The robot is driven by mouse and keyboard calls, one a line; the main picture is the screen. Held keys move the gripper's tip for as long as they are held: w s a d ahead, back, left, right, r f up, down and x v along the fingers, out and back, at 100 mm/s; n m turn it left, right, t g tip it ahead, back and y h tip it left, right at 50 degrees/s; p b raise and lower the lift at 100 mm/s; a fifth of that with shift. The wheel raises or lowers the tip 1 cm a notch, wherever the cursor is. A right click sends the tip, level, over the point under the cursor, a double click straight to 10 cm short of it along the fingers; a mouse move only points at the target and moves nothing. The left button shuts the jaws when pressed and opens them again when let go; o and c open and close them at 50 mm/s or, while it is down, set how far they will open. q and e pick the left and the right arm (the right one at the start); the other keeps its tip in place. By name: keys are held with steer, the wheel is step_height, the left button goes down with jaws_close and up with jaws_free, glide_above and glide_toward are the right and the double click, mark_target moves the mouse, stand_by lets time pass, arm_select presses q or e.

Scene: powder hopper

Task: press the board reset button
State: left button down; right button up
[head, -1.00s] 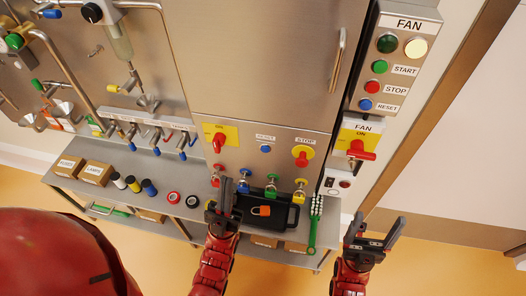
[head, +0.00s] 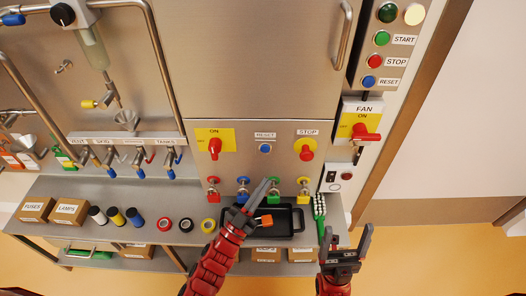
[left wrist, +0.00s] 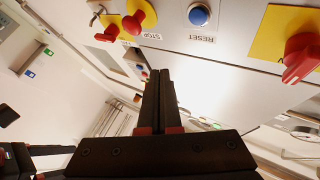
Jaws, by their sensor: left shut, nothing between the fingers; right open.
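The blue board reset button (head: 265,148) sits under a RESET label on the steel panel, between a red switch on a yellow ON plate (head: 214,147) and a red STOP knob (head: 305,150). In the left wrist view the blue button (left wrist: 199,15) is at the top, its RESET label upside down. My left gripper (head: 267,182) is shut and empty, just below the button in the head view, its fingertips apart from it. The closed fingers (left wrist: 160,75) point upward in the left wrist view. My right gripper (head: 346,232) is open and empty at lower right.
Below the panel are several coloured padlocks (head: 243,195) and a black tray (head: 285,222) with an orange item. A green-handled brush (head: 323,222) stands to the right.

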arm_select(q)
steer(key=b, duration=0.1)
glide_toward(265, 149)
steer(key=w+d+r, duration=0.2)
steer(key=d+r, duration=0.1)
steer(key=d, duration=0.1)
steer(key=shift+w+d+r, duration=0.2)
steer(key=shift+w+d, duration=0.15)
steer(key=shift+d, duration=0.05)
steer(key=shift+w, duration=0.1)
stand_by(1.7)
steer(key=shift+w, duration=0.3)
steer(key=shift+w+b, duration=0.3)
steer(key=shift+w, duration=0.05)
stand_by(0.6)
stand_by(0.3)
steer(key=shift+s, duration=0.8)
